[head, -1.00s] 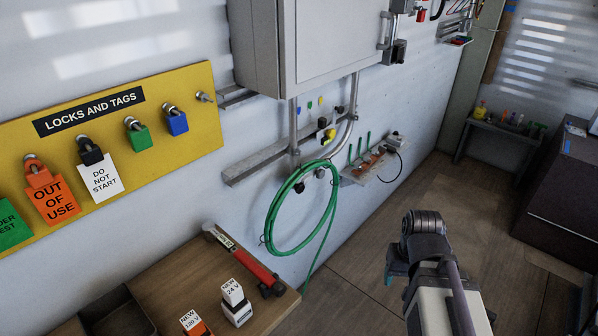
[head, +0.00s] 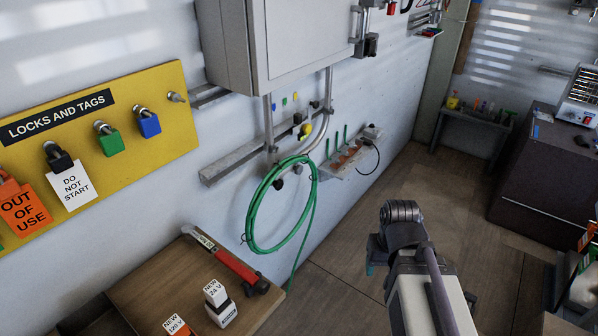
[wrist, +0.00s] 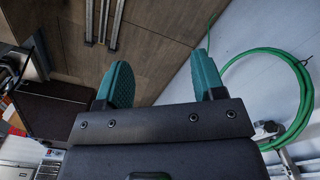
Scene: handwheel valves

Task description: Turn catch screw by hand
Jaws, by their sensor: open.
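My gripper (wrist: 164,72) shows in the wrist view with its two teal fingers spread apart. Nothing is between them; the wooden floor and the pale wall lie behind. In the head view only a little teal of my gripper (head: 371,256) shows beside my arm, well below and apart from the grey wall cabinet (head: 305,45). Metal catch fittings (head: 366,46) sit at the cabinet's right edge. They are too small to tell which part is the catch screw.
A green hose (head: 251,215) hangs in a coil under the cabinet; it also shows in the wrist view (wrist: 228,66). A yellow lock board (head: 170,130) is at left. Open floor (head: 335,270) lies right of the bench.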

